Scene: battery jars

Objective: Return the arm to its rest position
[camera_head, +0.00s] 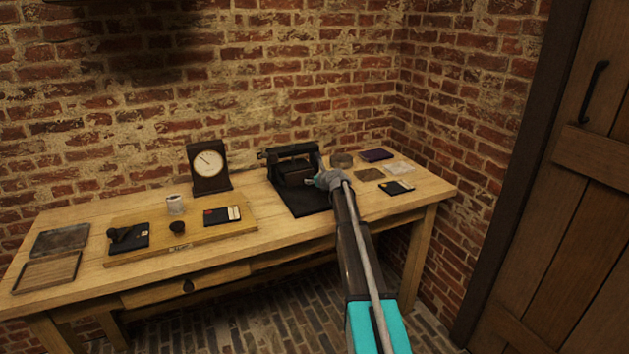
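My arm (352,235) reaches from the lower right up over the front edge of the wooden table (280,226). My gripper (316,182) is at the arm's far end, in front of the right part of a dark machine (291,165) on a black mat (310,207). The gripper is small in the picture and overlaps the machine. I cannot tell whether it touches the machine, whether its fingers are open, or whether it holds anything.
An open box (51,268) lies far left. Flat pieces (368,175) lie at right. Brick walls are behind; a wooden door (575,200) is at right.

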